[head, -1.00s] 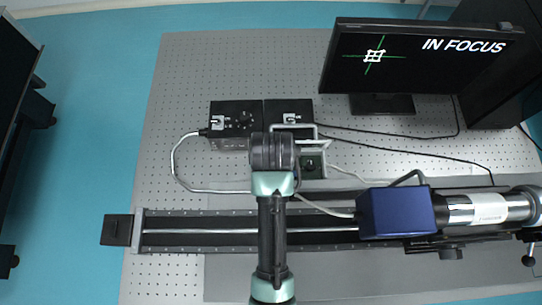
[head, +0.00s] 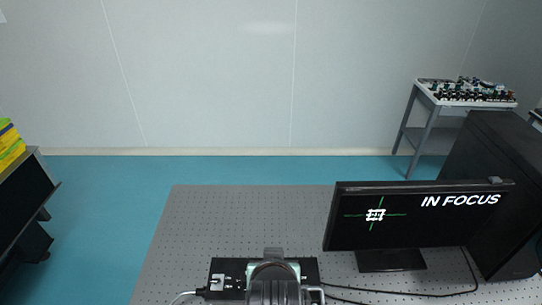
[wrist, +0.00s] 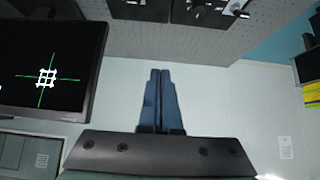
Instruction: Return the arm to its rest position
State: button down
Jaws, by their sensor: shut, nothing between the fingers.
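My gripper (wrist: 160,75) shows in the wrist view as two blue fingers lying side by side and pressed together, with nothing between them. The fingers point toward the perforated optical table (wrist: 200,48), and the pale wall (wrist: 225,105) lies behind them. In the head view part of my arm (head: 274,290) shows at the bottom centre, in front of the black control boxes (head: 232,272). The gripper's fingers are hidden in the head view.
A black monitor (head: 400,225) reading "IN FOCUS" stands on the table's right, beside a large black case (head: 492,185). A cart with small parts (head: 465,95) stands at the back right. A dark shelf with yellow items (head: 12,145) is at the left. Blue floor between is clear.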

jog(key=w+r+t+b, duration=0.15)
jog(key=r+t, duration=0.35)
jog(key=r, duration=0.8)
jog(key=w+r+t+b, duration=0.1)
jog(key=w+r+t, duration=0.3)
jog(key=r, duration=0.9)
jog(key=s+r+t+b, duration=0.1)
jog(key=s+r+t, duration=0.4)
jog(key=r, duration=0.6)
jog(key=s+r+t+b, duration=0.1)
jog(key=s+r+t, duration=0.3)
jog(key=s+r, duration=0.5)
notch_tip(320, 180, up, 2)
jog(key=shift+s+a+r+t, duration=0.2)
jog(key=shift+s+a+t, duration=0.1)
jog(key=shift+a+t, duration=0.1)
